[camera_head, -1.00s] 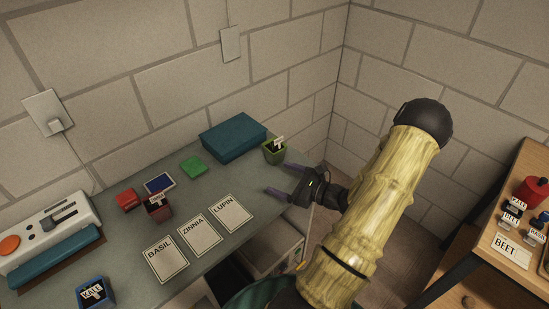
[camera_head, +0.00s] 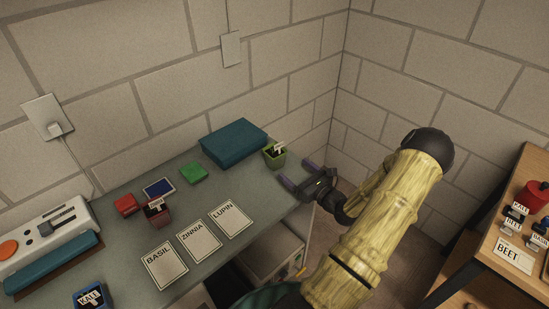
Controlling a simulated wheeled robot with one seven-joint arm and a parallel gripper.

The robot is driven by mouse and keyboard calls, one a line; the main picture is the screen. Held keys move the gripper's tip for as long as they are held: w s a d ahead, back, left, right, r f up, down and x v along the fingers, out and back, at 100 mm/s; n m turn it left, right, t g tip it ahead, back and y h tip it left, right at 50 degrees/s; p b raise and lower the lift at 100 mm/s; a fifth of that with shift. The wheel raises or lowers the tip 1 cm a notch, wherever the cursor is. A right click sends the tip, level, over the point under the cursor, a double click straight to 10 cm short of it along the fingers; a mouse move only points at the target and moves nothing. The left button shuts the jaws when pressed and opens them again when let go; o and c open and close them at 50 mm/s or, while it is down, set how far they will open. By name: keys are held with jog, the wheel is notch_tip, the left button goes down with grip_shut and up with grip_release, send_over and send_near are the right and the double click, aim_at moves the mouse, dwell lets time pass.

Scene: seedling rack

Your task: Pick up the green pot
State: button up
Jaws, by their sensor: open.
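The green pot (camera_head: 274,158) stands upright near the far right corner of the grey bench, with a dark plant and a white label in it. My gripper (camera_head: 299,172) is open and empty. Its two purple-tipped fingers point up and left, just to the lower right of the pot. A small gap shows between the fingers and the pot, and the pot is not between them. The writing on the pot's label is too small to read.
A teal box (camera_head: 233,143) stands left of the pot. A green block (camera_head: 194,173), a red pot (camera_head: 156,212) and the LUPIN card (camera_head: 230,218) lie further left on the bench (camera_head: 190,271). A wooden table (camera_head: 505,275) stands at the right.

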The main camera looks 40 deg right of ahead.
aim_at(281, 157)
jog(key=w, duration=0.6)
jog(key=shift+w, duration=0.3)
jog(key=w, duration=0.2)
jog(key=w+p, duration=0.1)
jog(key=w, duration=0.2)
jog(key=shift+w+d+f, duration=0.1)
jog(key=shift+w+f, duration=0.05)
jog(key=shift+f, duration=0.05)
jog(key=shift+d, duration=0.1)
jog(key=c, duration=1.1)
jog(key=shift+c, duration=0.2)
notch_tip(281, 157, up, 10)
jog(key=shift+r, duration=0.1)
